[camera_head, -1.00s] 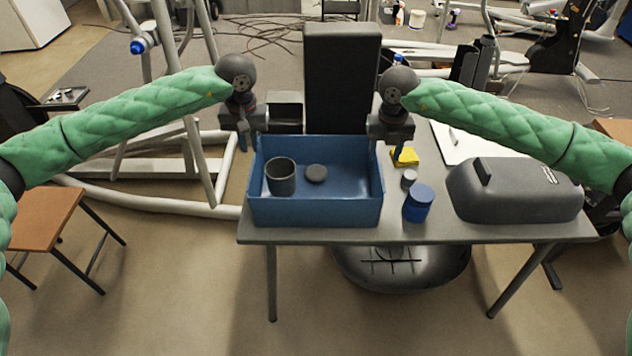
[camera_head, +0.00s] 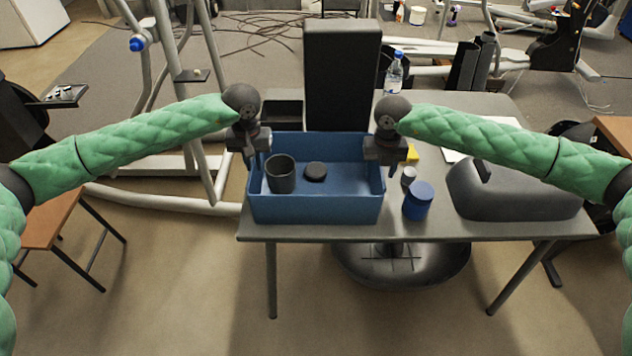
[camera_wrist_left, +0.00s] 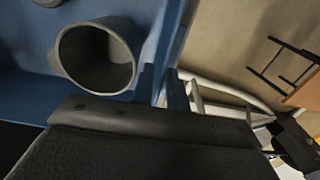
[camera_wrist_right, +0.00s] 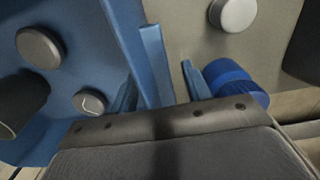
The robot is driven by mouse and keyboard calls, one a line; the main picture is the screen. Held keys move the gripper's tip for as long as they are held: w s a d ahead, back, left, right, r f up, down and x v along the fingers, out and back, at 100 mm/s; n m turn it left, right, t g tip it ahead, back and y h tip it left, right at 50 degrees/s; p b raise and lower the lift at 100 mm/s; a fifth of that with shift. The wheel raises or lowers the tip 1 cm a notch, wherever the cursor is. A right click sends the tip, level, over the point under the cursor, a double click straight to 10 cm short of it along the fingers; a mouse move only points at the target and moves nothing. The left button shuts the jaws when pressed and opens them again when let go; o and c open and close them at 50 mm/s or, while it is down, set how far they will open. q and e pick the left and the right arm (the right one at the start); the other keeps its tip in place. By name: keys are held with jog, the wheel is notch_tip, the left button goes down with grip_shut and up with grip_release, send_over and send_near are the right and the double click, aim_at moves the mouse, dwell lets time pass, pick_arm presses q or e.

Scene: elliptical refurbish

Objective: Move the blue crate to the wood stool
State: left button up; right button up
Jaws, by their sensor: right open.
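The blue crate (camera_head: 315,209) stands on the table's left front part. The wood stool (camera_head: 48,218) stands on the floor at left, partly behind my left arm.
The grey table (camera_head: 455,229) also bears a blue jar (camera_head: 418,201), a small grey cylinder (camera_head: 408,177), a yellow item (camera_head: 412,154), a bottle (camera_head: 394,75) and a grey case (camera_head: 510,192). Exercise frames (camera_head: 165,100) stand behind at left. The floor between stool and table is clear.

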pick_arm(q)
grip_shut()
pick_arm(e)
jog(key=c, duration=0.4)
grip_shut()
pick_arm(q)
jog(key=shift+r, duration=0.2)
pick_arm(e)
jog(key=shift+r, duration=0.15)
